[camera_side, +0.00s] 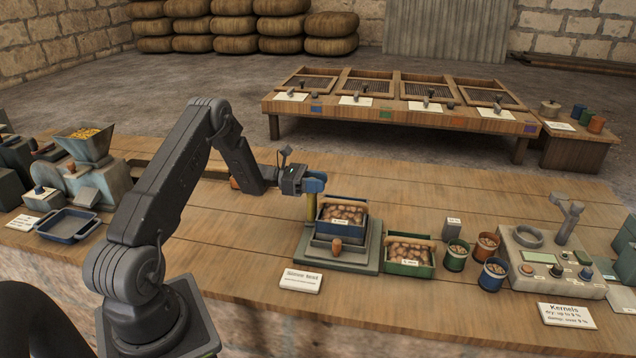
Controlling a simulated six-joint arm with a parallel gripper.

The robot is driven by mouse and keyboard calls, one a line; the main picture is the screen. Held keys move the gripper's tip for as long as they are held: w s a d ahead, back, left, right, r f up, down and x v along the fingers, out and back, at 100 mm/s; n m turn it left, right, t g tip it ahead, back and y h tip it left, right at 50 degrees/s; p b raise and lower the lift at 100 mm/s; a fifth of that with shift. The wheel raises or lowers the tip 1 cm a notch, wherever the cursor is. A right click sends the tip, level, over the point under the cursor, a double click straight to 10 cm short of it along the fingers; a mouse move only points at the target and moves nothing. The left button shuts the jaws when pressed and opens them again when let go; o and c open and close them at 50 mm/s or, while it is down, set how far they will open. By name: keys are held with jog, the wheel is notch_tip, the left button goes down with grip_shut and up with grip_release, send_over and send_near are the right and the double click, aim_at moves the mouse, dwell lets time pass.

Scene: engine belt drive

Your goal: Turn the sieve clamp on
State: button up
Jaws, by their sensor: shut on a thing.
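A grey stand (368,258) on the near bench holds a blue box (325,228) of brown nuts. A wooden knob (336,246) is on its front. A yellow upright handle (310,207) rises at the box's left side; it looks like the clamp's lever, but I cannot be sure. My gripper (314,186) is over the box's back left corner, its blue fingers shut at the top of the yellow handle. The exact contact and the handle's lower end are hard to make out. The card (300,280) before the stand is too small to read surely.
A green box (408,270) of nuts stands right of the stand, then several cups (457,254) and a grey tester (550,288). A hopper machine (85,150) and blue tray (68,225) are left. A table of framed sieves (400,112) is behind. Bench behind the stand is clear.

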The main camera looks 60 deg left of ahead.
jog(key=shift+m+g+h, duration=0.3)
jog(key=shift+g, duration=0.1)
jog(key=shift+s+d+m+g+h, duration=0.1)
jog(key=shift+s+m+g+h, duration=0.1)
jog(key=shift+m+g+h, duration=0.85)
jog(key=shift+s+d+m+g+h, duration=0.15)
jog(key=shift+m+g+h, duration=0.25)
jog(key=shift+m+g, duration=1.25)
jog(key=shift+s+d+m+g+h, duration=0.15)
jog(key=shift+m+g+h, duration=0.6)
jog(key=shift+g, duration=1.25)
jog(key=shift+a, duration=0.1)
jog(key=o, duration=0.9)
jog(key=shift+o, duration=0.2)
jog(key=shift+n, duration=0.25)
